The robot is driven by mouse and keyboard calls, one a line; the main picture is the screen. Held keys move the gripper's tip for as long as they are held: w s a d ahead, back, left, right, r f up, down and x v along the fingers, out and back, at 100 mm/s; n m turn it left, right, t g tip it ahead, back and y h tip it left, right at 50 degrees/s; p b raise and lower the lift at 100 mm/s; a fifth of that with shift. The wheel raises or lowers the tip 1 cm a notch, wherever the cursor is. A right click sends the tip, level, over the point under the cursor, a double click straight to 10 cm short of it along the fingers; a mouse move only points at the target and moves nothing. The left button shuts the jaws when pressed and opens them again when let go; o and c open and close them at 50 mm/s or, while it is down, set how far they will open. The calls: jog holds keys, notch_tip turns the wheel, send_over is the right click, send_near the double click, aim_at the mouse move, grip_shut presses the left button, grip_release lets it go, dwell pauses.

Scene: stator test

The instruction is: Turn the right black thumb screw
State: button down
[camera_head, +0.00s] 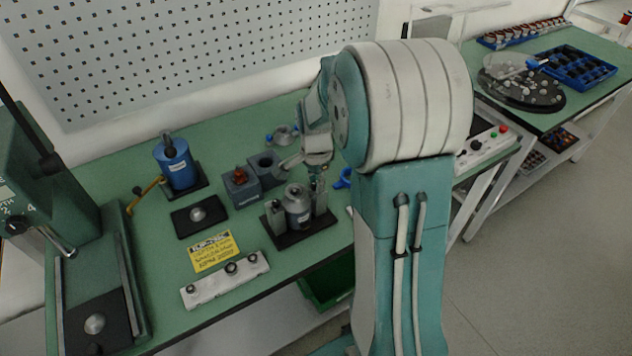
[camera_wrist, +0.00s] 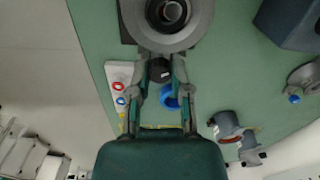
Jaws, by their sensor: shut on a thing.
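The test fixture (camera_head: 304,236) is a black base plate near the bench's front edge, with a grey metal cylinder (camera_head: 297,206) standing on it between grey posts. The cylinder's round top (camera_wrist: 172,14) fills the upper middle of the wrist view. The black thumb screw (camera_wrist: 159,72) sits just beside the cylinder in that view. My gripper (camera_wrist: 162,70) is shut on the thumb screw, one finger on each side. In the head view my gripper (camera_head: 318,183) comes down at the fixture's right side, and the right thumb screw is hidden there.
A blue ring-shaped thing (camera_wrist: 168,98) lies close under my fingers. Grey blocks (camera_head: 242,187), a blue cylinder (camera_head: 177,163), a yellow label (camera_head: 214,250) and a white strip with knobs (camera_head: 226,279) stand left of the fixture. A control box (camera_head: 483,143) is on the right.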

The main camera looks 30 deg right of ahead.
aim_at(314, 184)
dwell(0.4)
jog(key=c, duration=0.5)
grip_release()
jog(key=shift+c, duration=0.2)
jog(key=shift+a, duration=0.1)
notch_tip(314, 184, up, 12)
jog(key=s+a+r+n+t, duration=0.2)
jog(key=s+a+n, duration=0.4)
jog(key=s+n, duration=0.2)
jog(key=s+a+r+n+t, duration=0.3)
jog(key=s+a+n, duration=0.3)
jog(key=s, duration=0.5)
jog(key=shift+n+t, duration=0.3)
jog(key=shift+n, duration=0.7)
